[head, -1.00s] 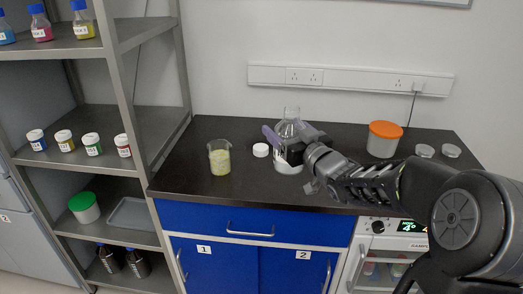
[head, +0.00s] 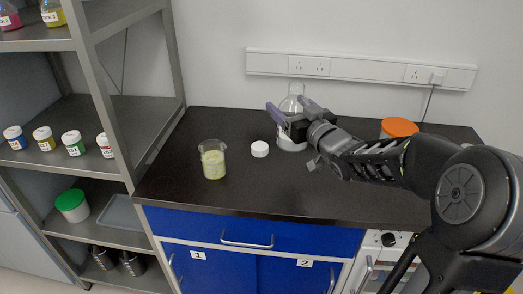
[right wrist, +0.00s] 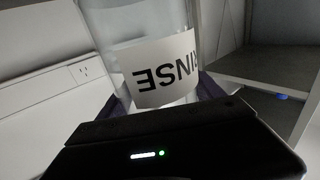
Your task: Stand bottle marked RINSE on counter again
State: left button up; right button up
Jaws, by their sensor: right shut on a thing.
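The clear bottle (head: 292,104) is upright in the head view, over the back middle of the dark counter (head: 300,190). A white lower part shows below my gripper; I cannot tell whether its base touches the counter. My right gripper (head: 291,112) is shut on the bottle, with one purple-grey finger on each side. In the right wrist view the bottle's white label (right wrist: 165,75) reads RINSE, partly cut off and upside down. A white cap (head: 260,149) lies on the counter left of the bottle. My left gripper is not in view.
A beaker of yellowish liquid (head: 213,160) stands left of the cap. An orange-lidded tub (head: 398,128) is partly hidden behind my right arm. A socket rail (head: 360,68) runs along the wall behind. Shelves (head: 105,90) stand left. The counter's front middle is clear.

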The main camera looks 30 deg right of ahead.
aim_at(287, 138)
jog(key=shift+f, duration=3)
jog(key=shift+f, duration=0.1)
jog(key=shift+f+b, duration=0.35)
jog(key=shift+f, duration=1.45)
jog(key=shift+f, duration=0.1)
jog(key=o, duration=2.1)
jog(key=shift+f, duration=0.1)
jog(key=s, duration=1.2)
jog(key=shift+a, duration=0.4)
